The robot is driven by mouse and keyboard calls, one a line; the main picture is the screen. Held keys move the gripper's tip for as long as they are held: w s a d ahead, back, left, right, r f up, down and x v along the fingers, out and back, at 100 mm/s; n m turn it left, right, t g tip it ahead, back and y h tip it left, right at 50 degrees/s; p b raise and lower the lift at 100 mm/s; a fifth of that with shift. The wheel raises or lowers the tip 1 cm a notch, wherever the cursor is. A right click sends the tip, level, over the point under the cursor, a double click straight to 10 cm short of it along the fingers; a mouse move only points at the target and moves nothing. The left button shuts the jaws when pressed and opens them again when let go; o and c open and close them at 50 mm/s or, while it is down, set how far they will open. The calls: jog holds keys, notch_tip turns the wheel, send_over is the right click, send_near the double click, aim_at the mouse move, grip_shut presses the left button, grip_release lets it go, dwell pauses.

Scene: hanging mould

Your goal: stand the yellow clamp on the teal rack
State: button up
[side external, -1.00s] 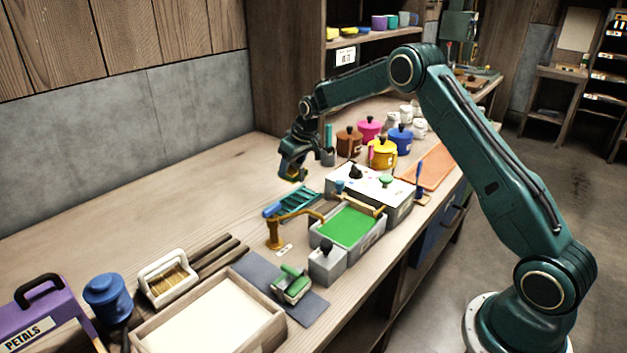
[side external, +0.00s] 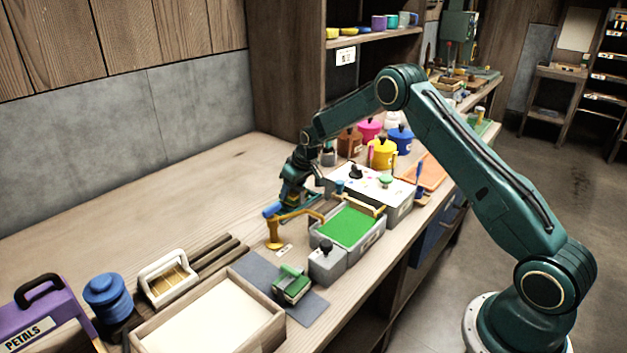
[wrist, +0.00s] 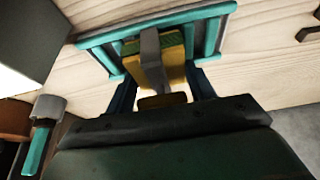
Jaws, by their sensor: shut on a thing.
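My gripper (side external: 293,198) is low over the bench, just behind the small ochre stand with a blue handle. In the wrist view my gripper (wrist: 163,88) is shut on the yellow clamp (wrist: 174,74), which has a grey bar across its middle and some green at its far end. The teal rack (wrist: 213,36) shows as a ribbed frame around and beyond the clamp. I cannot tell whether the clamp touches the rack. In the side view my gripper largely hides the rack and the clamp.
The ochre stand (side external: 275,236) is close in front of my gripper. A grey tray with a green bed (side external: 347,227) and a white-topped box (side external: 372,185) stand to the right. Several coloured pots, one yellow (side external: 382,154), are behind. The bench to the left is clear.

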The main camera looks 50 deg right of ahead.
jog(key=shift+f, duration=0.15)
jog(key=o, duration=1)
jog(key=v, duration=1.2)
dwell(0.4)
